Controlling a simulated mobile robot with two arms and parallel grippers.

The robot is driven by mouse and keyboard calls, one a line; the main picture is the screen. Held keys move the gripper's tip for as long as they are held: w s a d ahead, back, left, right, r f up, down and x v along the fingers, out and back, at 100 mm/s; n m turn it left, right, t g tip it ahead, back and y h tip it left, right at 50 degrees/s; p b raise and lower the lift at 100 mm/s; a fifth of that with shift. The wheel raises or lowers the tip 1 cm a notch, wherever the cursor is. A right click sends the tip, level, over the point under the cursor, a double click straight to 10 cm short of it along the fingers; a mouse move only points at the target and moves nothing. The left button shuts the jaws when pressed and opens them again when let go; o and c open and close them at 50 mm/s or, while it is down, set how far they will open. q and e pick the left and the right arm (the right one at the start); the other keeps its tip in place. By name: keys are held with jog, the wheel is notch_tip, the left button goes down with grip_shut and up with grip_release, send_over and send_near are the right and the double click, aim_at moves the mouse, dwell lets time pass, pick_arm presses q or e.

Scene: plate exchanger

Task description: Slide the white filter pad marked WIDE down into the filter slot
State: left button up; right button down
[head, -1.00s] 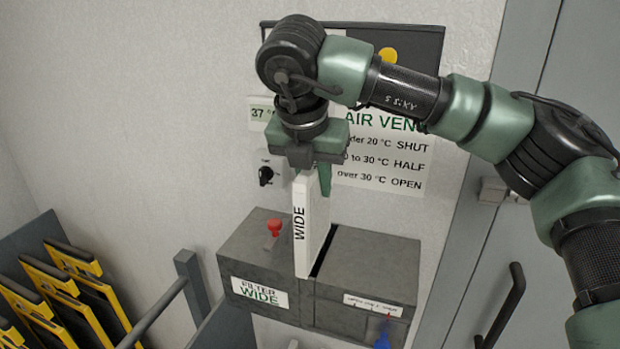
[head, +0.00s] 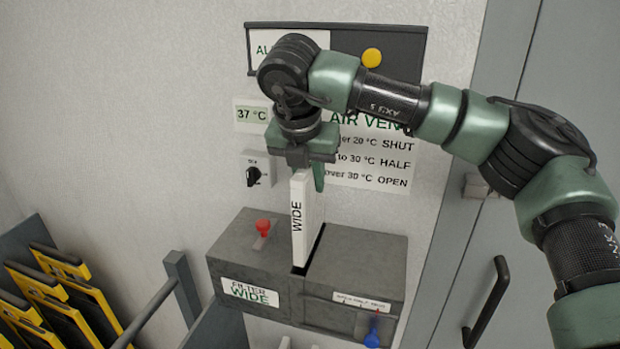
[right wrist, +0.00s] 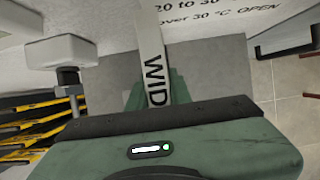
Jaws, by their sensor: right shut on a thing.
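The white filter pad marked WIDE (head: 306,222) stands upright in the head view. My right gripper (head: 304,172) is shut on its top end. The pad's lower end is at the dark filter slot (head: 317,246) in the top of the grey filter box (head: 236,248), whose front label reads FILTER WIDE. I cannot tell how deep the lower edge sits in the slot. In the right wrist view the pad (right wrist: 152,50) shows between the green fingers, with its lettering visible. My left gripper is not in view.
A red knob (head: 263,227) stands on the box's top left of the slot, and a blue lever (head: 372,336) hangs at its front right. A black dial (head: 253,176) is on the wall behind. Yellow-and-black frames (head: 60,290) stand in a rack at lower left.

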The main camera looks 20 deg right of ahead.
jog(key=shift+s+b, duration=0.1)
jog(key=shift+b, duration=0.35)
dwell(0.5)
jog(key=shift+f+b, duration=0.25)
jog(key=shift+b, duration=0.7)
dwell(0.5)
jog(key=shift+f+b, duration=1.25)
jog(key=shift+f, duration=0.05)
jog(key=shift+b, duration=0.3)
